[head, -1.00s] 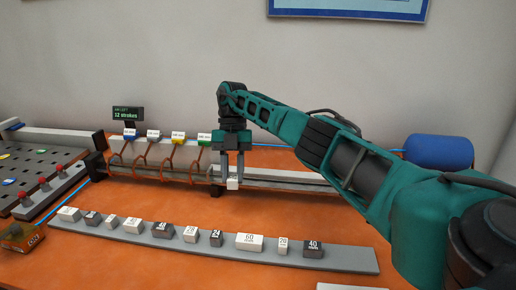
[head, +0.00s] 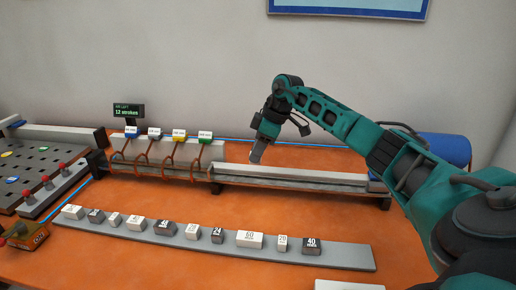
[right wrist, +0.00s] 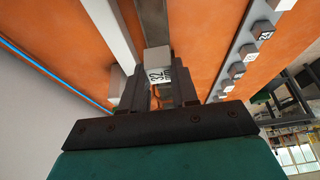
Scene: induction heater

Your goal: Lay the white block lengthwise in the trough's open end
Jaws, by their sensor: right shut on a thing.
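My right gripper (head: 256,157) is tilted above the trough (head: 300,179), near the left part of its open stretch, right of the coils. In the right wrist view my right gripper (right wrist: 158,82) is shut on the white block (right wrist: 157,65), which is marked 32 and sits between the fingertips. In the head view the block is hard to tell from the fingers. In the right wrist view the trough runs away beyond the block; whether they touch cannot be told. My left gripper is not in view.
Copper coils (head: 170,160) with coloured tags surround the trough's left half. A grey strip (head: 345,257) with several white and grey blocks lies in front. Orange table lies between strip and trough.

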